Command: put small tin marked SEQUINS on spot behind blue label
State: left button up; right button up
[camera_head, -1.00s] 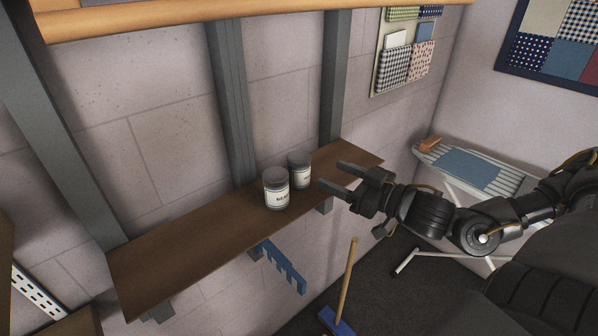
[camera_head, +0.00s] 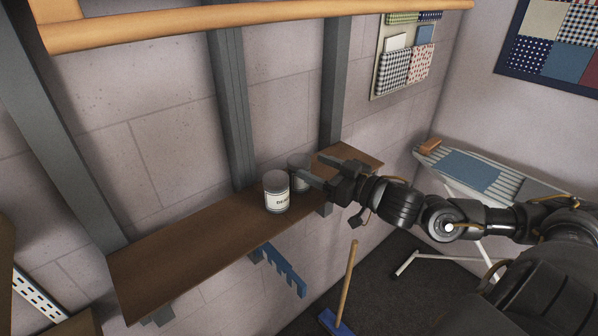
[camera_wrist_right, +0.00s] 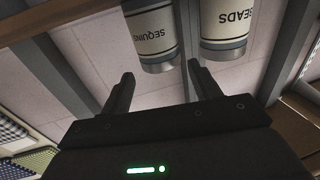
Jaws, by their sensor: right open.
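The small tin marked SEQUINS (camera_wrist_right: 152,35) shows its label upside down at the top of the right wrist view. In the head view it is the rear tin (camera_head: 297,163) on the brown shelf, partly hidden by the gripper. A matching tin marked BEADS (camera_wrist_right: 224,27) stands close beside it; it is the front tin (camera_head: 276,194) in the head view. My right gripper (camera_head: 314,169) is open and empty, its fingers pointing at the SEQUINS tin. Whether they reach around it I cannot tell. I see no blue label. My left gripper is out of view.
The brown shelf (camera_head: 190,240) is bare to the left of the tins. Grey uprights (camera_head: 232,110) stand behind it. A blue hooked rack (camera_head: 283,270) hangs below. An ironing board (camera_head: 470,170) and a broom (camera_head: 347,285) are at the right.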

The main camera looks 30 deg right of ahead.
aim_at(309, 166)
jog(key=shift+w+a+r+p, duration=0.1)
jog(key=shift+w+r+p, duration=0.05)
jog(key=shift+w+p, duration=0.25)
jog(key=p+x, duration=0.2)
jog(key=x, duration=0.2)
jog(key=shift+a, duration=0.1)
jog(key=shift+w+a+f, duration=0.1)
jog(key=shift+w+f, duration=0.1)
jog(key=shift+f, duration=0.1)
jog(key=shift+s, duration=0.1)
jog(key=shift+c, duration=0.4)
